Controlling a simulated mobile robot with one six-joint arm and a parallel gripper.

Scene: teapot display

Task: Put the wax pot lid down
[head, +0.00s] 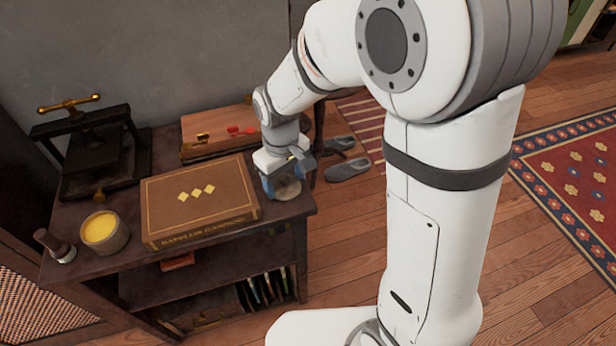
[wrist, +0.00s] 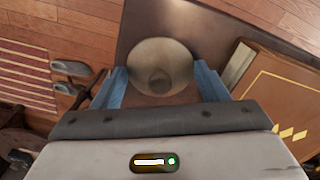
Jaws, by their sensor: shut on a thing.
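The wax pot lid (wrist: 160,57) is a round, pale grey-beige disc with a small knob in the middle. It sits between the two blue fingers of my gripper (wrist: 162,84) in the wrist view. In the head view my gripper (head: 283,190) is at the right end of the dark table, with the lid (head: 288,190) low between its fingers. I cannot tell whether the lid touches the table top. The wax pot (head: 104,232), a grey round pot filled with yellow wax, stands uncovered at the table's front left.
A large brown book (head: 200,202) lies just left of my gripper. A black press (head: 92,150), a wooden box (head: 218,128) and a dark-handled stamp (head: 56,246) also stand on the table (head: 282,212). The table's right edge is close to my gripper. Slippers (head: 347,169) lie on the floor.

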